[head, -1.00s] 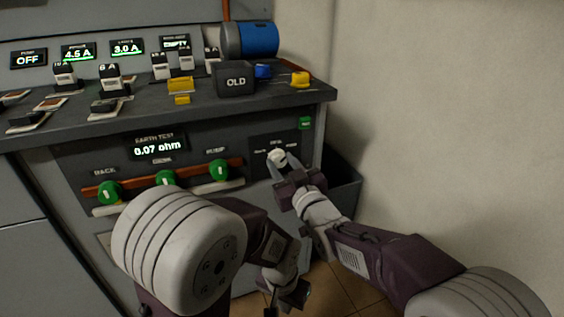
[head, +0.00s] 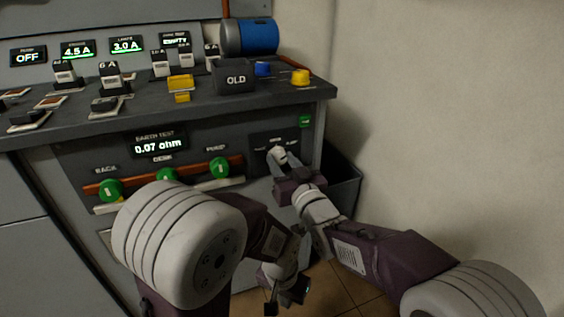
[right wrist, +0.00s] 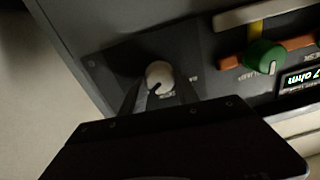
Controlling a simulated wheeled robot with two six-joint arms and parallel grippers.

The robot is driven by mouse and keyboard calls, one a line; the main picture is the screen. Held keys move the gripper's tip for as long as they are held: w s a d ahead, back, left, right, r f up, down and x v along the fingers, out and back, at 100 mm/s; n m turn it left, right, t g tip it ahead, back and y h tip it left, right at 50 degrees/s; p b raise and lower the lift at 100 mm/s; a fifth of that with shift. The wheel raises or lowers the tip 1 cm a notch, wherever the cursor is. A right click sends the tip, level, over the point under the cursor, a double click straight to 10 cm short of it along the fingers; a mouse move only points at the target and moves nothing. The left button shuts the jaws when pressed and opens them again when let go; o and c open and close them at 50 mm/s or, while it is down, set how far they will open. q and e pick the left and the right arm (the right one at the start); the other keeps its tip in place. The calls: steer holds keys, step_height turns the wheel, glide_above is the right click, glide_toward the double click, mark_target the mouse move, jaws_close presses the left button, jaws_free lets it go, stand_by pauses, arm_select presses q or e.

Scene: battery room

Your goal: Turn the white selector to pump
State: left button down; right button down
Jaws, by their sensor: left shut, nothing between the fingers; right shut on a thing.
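The white selector (head: 279,153) is a round knob on a dark plate on the front panel, below the counter's right end. It also shows in the right wrist view (right wrist: 159,74), with a dark pointer mark on its face. My right gripper (head: 284,163) is shut on the selector, one finger on each side. The lettering around the knob is too small to read surely. My left gripper (head: 287,296) is low in front of the cabinet, shut and empty, partly hidden by my left arm.
Green knobs (head: 219,167) on an orange bar sit left of the selector, under a display (head: 159,144) reading 0.07 ohm. A green button (head: 305,121) is above right. A dark bin (head: 343,190) stands beside the cabinet. A black OLD block (head: 236,79) sits on the counter.

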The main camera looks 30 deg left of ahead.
steer(key=c, duration=0.9)
jaws_free()
steer(key=p+v, duration=0.1)
steer(key=v, duration=0.8)
